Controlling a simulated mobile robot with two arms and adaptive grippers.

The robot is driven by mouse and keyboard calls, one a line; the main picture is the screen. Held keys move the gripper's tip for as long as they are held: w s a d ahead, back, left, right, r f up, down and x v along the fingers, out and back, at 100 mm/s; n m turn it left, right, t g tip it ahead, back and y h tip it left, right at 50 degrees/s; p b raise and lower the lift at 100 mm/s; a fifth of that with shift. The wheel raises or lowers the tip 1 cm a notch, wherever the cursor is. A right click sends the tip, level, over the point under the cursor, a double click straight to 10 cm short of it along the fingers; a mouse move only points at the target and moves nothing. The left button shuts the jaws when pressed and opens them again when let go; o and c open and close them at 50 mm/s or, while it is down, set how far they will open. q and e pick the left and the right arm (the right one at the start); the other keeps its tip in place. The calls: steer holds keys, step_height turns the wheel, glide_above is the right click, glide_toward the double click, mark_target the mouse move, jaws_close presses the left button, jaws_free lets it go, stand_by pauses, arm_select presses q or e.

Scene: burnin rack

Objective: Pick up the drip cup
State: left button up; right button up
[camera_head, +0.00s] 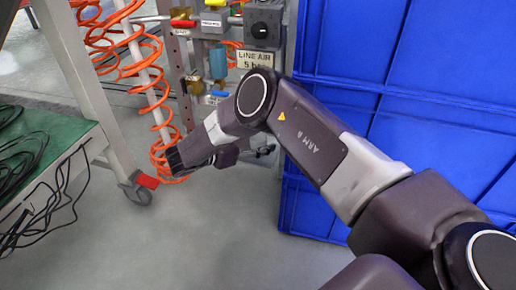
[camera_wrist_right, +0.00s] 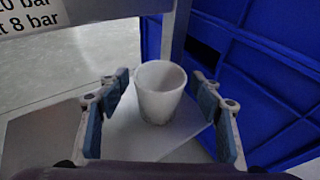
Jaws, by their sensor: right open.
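The white drip cup (camera_wrist_right: 160,94) stands upright on a light flat plate (camera_wrist_right: 150,139) in the right wrist view. My right gripper (camera_wrist_right: 162,110) is open, with one finger to the left of the cup and one to the right. Gaps show between the fingers and the cup. In the head view my right arm reaches in from the right, and its gripper (camera_head: 178,160) is low in front of the rack. The cup is not visible in the head view. My left gripper is not in view.
Blue crates (camera_head: 350,45) stand to the right of the rack (camera_head: 180,75). Orange coiled hose (camera_head: 155,125) hangs beside my right gripper. A green-topped table (camera_head: 55,140) with black cables (camera_head: 20,165) is at left. Grey floor in front is clear.

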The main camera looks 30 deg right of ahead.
steer(key=c, duration=1.3)
steer(key=shift+r, duration=0.15)
step_height(320, 180, up, 4)
steer(key=p, duration=0.4)
steer(key=shift+f, duration=0.2)
steer(key=a+p, duration=0.2)
steer(key=a, duration=0.4)
steer(key=s+a+p, duration=0.1)
steer(key=a, duration=0.5)
steer(key=s+a+p, duration=0.1)
steer(key=a+p, duration=0.1)
steer(key=a, duration=0.3)
steer(key=shift+a+f+p, duration=0.15)
steer(key=shift+a+p, duration=0.15)
steer(key=shift+a, duration=0.1)
